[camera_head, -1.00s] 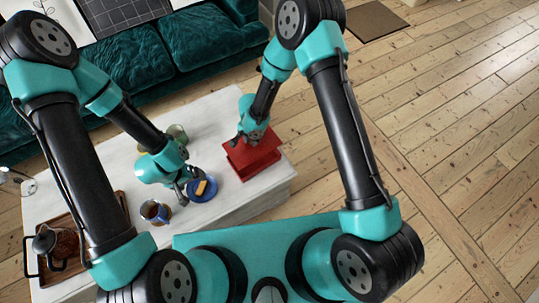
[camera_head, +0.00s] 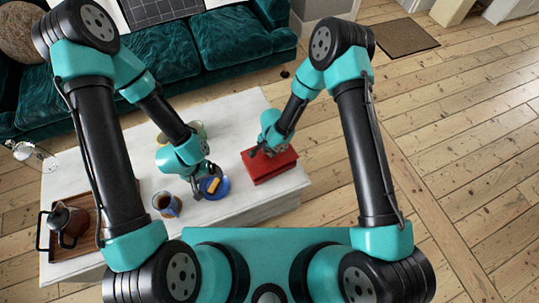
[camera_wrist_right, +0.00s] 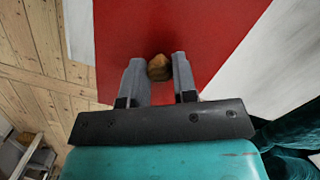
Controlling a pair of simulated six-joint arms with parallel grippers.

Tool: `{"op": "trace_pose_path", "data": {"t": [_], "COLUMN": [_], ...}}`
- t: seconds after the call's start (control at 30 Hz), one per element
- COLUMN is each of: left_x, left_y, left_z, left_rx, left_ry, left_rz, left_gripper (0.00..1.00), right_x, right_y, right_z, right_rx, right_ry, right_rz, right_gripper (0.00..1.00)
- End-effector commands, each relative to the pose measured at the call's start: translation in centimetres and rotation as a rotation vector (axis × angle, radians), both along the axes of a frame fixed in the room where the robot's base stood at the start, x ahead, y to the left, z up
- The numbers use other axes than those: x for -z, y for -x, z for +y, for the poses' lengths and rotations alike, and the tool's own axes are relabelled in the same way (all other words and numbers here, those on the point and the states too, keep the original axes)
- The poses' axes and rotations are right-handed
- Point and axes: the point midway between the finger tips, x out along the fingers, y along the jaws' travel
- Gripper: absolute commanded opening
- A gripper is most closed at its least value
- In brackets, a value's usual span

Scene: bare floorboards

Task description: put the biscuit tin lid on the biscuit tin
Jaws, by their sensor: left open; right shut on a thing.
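The red biscuit tin lid (camera_head: 284,160) lies over the red biscuit tin (camera_head: 277,178) at the right end of the white table, with no clear gap between them in the head view. Whether it is fully seated I cannot tell. My right gripper (camera_head: 264,152) is shut on the lid's brown knob (camera_wrist_right: 160,67), between its two fingers in the right wrist view. The lid's red top (camera_wrist_right: 120,30) fills the middle there and hides the tin. My left gripper (camera_head: 207,178) is open, close by the blue plate.
The blue plate (camera_head: 221,190) holds a yellow-brown piece (camera_head: 213,184). A mug of dark drink (camera_head: 165,204) stands left of it. A wooden tray (camera_head: 84,243) with a coffee pot (camera_head: 68,222) is at the table's left end. A green sofa (camera_head: 215,45) stands behind.

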Motion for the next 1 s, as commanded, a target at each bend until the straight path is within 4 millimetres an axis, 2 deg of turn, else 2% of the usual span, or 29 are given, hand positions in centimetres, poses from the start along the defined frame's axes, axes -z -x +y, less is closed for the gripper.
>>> {"op": "trace_pose_path", "data": {"t": [0.27, 0.6, 0.97, 1.0], "left_x": [0.0, 0.0, 0.0, 0.0], "left_y": [0.0, 0.0, 0.0, 0.0], "left_z": [0.0, 0.0, 0.0, 0.0], "left_rx": [0.000, 0.000, 0.000, 0.000], "left_ry": [0.000, 0.000, 0.000, 0.000], "left_rz": [0.000, 0.000, 0.000, 0.000], "left_gripper": [0.89, 0.89, 0.89, 0.89], "right_x": [0.1, 3.4, 3.7, 3.8], "right_y": [0.0, 0.0, 0.0, 0.0], "right_z": [0.0, 0.0, 0.0, 0.0], "right_rx": [-0.001, -0.001, -0.001, -0.001], "right_ry": [0.000, 0.000, 0.000, 0.000], "right_rz": [0.000, 0.000, 0.000, 0.000], "right_gripper": [0.00, 0.00, 0.00, 0.27]}}
